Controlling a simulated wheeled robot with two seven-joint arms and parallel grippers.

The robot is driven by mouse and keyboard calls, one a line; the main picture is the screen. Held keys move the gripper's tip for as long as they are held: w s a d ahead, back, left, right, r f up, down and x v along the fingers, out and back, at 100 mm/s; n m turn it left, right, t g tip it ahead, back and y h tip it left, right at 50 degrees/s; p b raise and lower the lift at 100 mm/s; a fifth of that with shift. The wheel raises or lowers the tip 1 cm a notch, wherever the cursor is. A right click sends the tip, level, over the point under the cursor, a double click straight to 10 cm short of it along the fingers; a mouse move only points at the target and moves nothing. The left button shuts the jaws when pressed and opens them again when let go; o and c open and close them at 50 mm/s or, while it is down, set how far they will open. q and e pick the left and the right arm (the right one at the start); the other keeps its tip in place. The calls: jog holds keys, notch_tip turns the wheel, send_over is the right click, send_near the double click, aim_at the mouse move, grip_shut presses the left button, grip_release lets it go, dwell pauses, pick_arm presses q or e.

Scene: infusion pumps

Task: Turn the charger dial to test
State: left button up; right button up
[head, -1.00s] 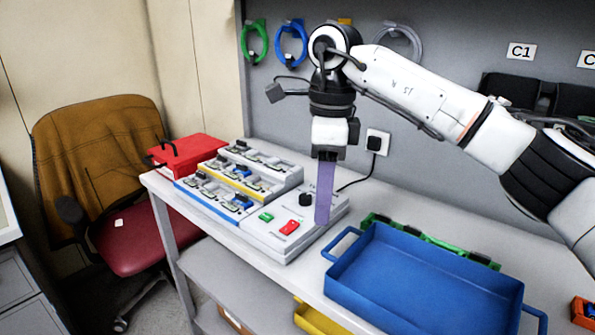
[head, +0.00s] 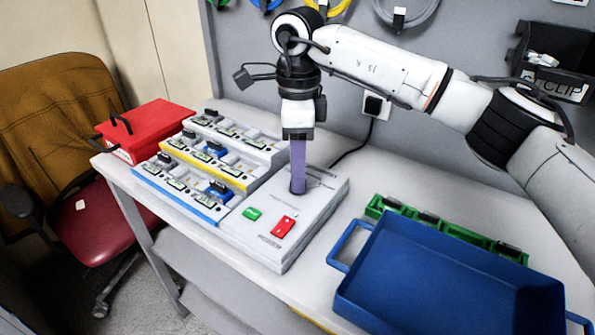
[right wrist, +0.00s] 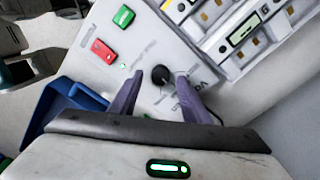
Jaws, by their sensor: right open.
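The charger (head: 283,222) is a pale grey box on the bench, with a green button (head: 252,214) and a red button (head: 283,227). Its black round dial (right wrist: 160,75) shows in the right wrist view, with printed marks around it that are too blurred to read. My right gripper (head: 298,188) points down over the charger. In the right wrist view its two purple fingers (right wrist: 159,82) are apart, one on each side of the dial, with gaps visible. In the head view the fingers hide the dial. My left gripper is not in view.
Battery bays (head: 208,160) with several modules adjoin the charger on the left, and a red box (head: 145,130) stands beyond them. A blue tray (head: 450,270) and a green rack (head: 450,233) lie to the right. A black plug (head: 373,105) is on the wall behind.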

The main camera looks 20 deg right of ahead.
jog(key=shift+f, duration=1)
jog(key=c, duration=1)
jog(key=shift+c, duration=0.2)
jog(key=shift+r+n, duration=0.1)
jog(key=shift+n, duration=0.2)
jog(key=n, duration=0.3)
jog(key=shift+n, duration=0.3)
jog(key=shift+n+p, duration=0.3)
jog(key=shift+n, duration=2)
jog(key=o, duration=1)
